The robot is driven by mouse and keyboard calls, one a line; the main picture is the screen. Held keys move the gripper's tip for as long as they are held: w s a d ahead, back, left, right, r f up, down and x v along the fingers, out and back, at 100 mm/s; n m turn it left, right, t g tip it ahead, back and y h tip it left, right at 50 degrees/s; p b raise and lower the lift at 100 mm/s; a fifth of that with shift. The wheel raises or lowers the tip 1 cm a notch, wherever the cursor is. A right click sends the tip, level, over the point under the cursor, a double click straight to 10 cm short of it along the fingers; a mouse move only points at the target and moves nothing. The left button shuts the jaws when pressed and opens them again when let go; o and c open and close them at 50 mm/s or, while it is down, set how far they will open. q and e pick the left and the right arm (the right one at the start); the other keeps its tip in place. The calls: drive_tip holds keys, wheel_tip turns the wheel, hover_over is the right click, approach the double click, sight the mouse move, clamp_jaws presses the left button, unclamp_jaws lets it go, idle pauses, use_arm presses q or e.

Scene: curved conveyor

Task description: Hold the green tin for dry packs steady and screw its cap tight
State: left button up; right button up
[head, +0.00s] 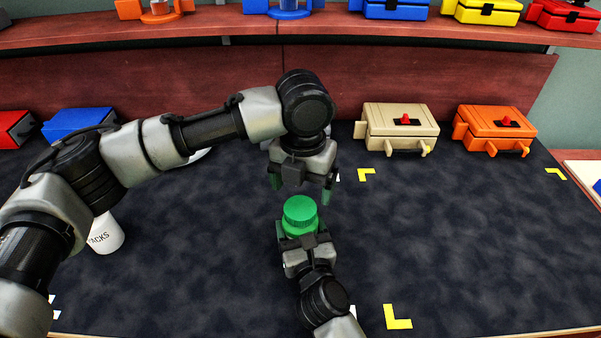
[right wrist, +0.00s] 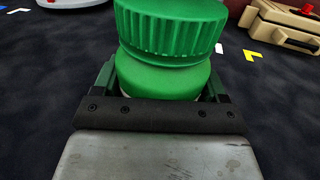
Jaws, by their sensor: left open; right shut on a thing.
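The green tin (head: 301,231) stands upright on the dark mat, mostly hidden by my right gripper. Its ribbed green cap (head: 300,211) is on top. In the right wrist view the cap (right wrist: 170,32) sits over the tin's rounded green shoulder (right wrist: 163,80) and looks slightly tilted; I cannot tell how tight it is. My right gripper (head: 302,238) comes from the front and is shut around the tin's body, below the cap. My left gripper (head: 300,190) points down just above and behind the cap, open and empty, with its fingers apart and clear of it.
A white container marked "PACKS" (head: 105,235) is partly behind my left arm. A beige case (head: 400,127) and an orange case (head: 495,130) stand at the back right. Yellow corner marks (head: 397,318) lie on the mat. The mat's right side is clear.

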use_arm(q)
drive_tip(key=n, duration=0.7)
drive_tip(key=shift+r, duration=0.25)
drive_tip(key=n, duration=0.4)
drive_tip(key=shift+r, duration=0.15)
drive_tip(key=n, duration=0.4)
drive_tip(key=shift+r+n, duration=0.15)
drive_tip(key=shift+n, duration=0.15)
drive_tip(key=n, duration=0.4)
drive_tip(key=shift+a+r+n, duration=0.1)
drive_tip(key=shift+r+n, duration=0.05)
drive_tip(key=shift+n, duration=0.15)
drive_tip(key=n, duration=0.4)
drive_tip(key=shift+r, duration=0.15)
drive_tip(key=n, duration=0.6)
drive_tip(key=shift+s+r+n, duration=0.1)
drive_tip(key=shift+r+n, duration=0.1)
drive_tip(key=shift+n, duration=0.1)
drive_tip(key=n, duration=0.4)
drive_tip(key=shift+r, duration=0.15)
drive_tip(key=n, duration=0.5)
drive_tip(key=shift+a+r+n, duration=0.1)
drive_tip(key=shift+r+n, duration=0.05)
drive_tip(key=shift+n, duration=0.15)
